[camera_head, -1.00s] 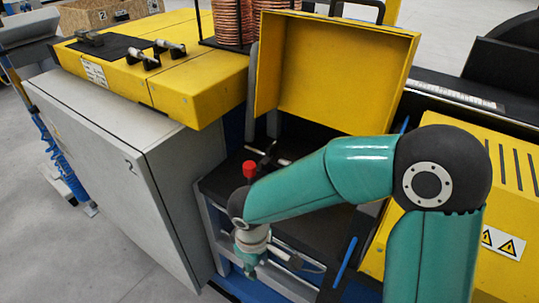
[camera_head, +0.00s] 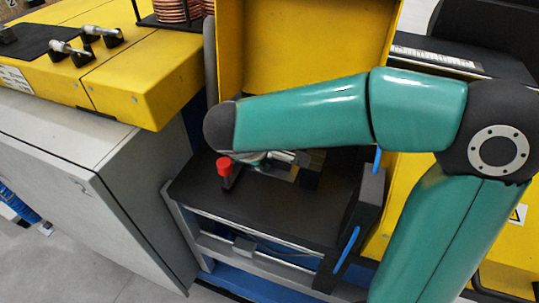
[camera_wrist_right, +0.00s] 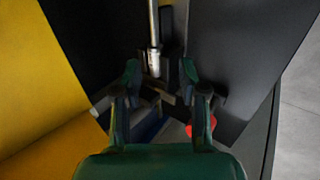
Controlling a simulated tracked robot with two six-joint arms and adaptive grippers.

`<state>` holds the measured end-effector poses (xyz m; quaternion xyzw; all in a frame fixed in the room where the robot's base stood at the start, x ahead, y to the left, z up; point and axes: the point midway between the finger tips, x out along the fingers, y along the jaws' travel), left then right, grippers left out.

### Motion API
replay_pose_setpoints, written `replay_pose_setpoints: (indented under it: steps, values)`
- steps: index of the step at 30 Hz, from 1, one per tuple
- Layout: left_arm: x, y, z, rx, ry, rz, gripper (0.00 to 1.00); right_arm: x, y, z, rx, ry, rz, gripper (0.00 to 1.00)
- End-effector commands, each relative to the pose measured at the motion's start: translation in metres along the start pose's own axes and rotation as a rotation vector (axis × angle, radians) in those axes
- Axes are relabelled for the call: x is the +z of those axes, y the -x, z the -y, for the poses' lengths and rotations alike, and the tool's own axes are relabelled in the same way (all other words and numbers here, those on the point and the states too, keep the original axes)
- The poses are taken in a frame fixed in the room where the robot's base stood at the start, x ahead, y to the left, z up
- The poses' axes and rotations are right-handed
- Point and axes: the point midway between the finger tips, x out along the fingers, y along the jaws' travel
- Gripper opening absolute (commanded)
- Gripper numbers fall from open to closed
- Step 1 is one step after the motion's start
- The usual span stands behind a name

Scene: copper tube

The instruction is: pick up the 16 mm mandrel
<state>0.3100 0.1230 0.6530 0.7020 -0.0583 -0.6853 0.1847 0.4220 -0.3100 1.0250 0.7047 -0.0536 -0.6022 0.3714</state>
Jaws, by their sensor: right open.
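In the right wrist view, a slim metal rod with a pale silver end (camera_wrist_right: 154,62) points toward my right gripper (camera_wrist_right: 155,72). The gripper is open, with its fingers on either side of the rod's end; I cannot tell whether they touch it. In the head view, this gripper (camera_head: 282,158) is partly hidden by my right arm, over the black bench. Two silver mandrel-like pieces, one nearer (camera_head: 68,49) and one farther (camera_head: 101,33), rest in black holders on the yellow machine top. No size marking is readable. My left gripper is not in view.
A red knob (camera_head: 224,166) stands on the black bench top (camera_head: 285,215), close to the gripper, and also shows in the wrist view (camera_wrist_right: 201,130). The yellow open cover (camera_head: 300,40) rises behind my arm. A grey cabinet (camera_head: 60,150) stands left.

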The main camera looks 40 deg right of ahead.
Motion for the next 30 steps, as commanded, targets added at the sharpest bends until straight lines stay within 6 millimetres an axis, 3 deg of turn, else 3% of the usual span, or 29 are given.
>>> replay_pose_setpoints:
  steps: [3,11,19,28,30]
  values:
    - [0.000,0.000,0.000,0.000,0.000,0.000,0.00,0.000,-0.015,0.000,-0.001,0.001,0.003,0.42]
    - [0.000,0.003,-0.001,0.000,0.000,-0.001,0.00,0.002,-0.030,-0.003,-0.002,0.001,0.003,0.42]
    - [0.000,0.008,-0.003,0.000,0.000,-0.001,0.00,0.005,-0.067,-0.007,-0.003,0.002,0.003,0.42]
    - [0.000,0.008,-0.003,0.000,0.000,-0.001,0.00,0.004,-0.072,-0.007,-0.001,0.003,-0.003,0.42]
    - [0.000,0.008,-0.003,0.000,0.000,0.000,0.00,0.004,-0.072,-0.007,-0.001,0.003,-0.002,0.32]
